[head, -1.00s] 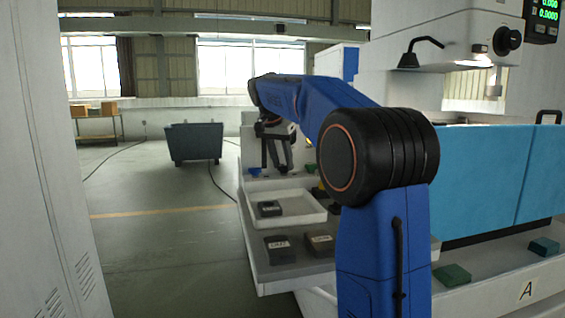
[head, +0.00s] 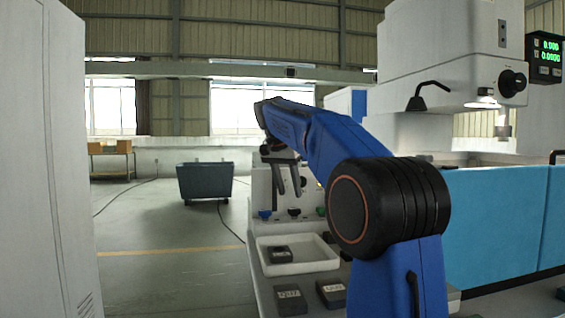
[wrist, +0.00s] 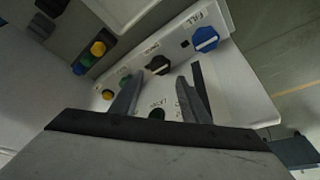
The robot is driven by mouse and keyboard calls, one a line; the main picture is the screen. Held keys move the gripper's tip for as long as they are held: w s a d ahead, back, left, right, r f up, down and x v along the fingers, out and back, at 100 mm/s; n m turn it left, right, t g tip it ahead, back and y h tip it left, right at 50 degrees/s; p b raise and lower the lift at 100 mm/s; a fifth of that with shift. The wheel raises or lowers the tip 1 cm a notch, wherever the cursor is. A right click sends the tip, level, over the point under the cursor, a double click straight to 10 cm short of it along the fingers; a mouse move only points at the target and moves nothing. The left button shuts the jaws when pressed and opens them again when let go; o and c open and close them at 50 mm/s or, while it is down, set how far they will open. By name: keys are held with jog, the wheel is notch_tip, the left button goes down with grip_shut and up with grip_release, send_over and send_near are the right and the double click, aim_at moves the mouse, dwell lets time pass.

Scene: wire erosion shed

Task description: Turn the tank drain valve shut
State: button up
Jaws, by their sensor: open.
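In the wrist view, a black round knob (wrist: 158,64) with a pale bar sits on a light panel, beside a small label too blurred to read for certain. A blue knob (wrist: 206,39) with a white bar sits to its right, by a label that seems to read FILL. My gripper (wrist: 160,84) is open and empty, its two fingers pointing towards the black knob, which shows just beyond and between the tips. I cannot tell whether they touch it. In the head view my gripper (head: 289,192) hangs above the row with the black knob (head: 294,211) and blue knob (head: 265,213).
Green (wrist: 125,81) and yellow (wrist: 107,94) round parts sit left of the black knob. A white tray (head: 263,268) with a dark block lies before the panel. Dark blocks (head: 291,301) lie nearer. Blue-panelled machine stands at right; open floor (head: 170,255) lies left.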

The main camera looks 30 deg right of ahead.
jog(key=v, duration=1)
jog(key=shift+r, duration=0.35)
jog(key=shift+s+a, duration=0.1)
jog(key=shift+s, duration=0.05)
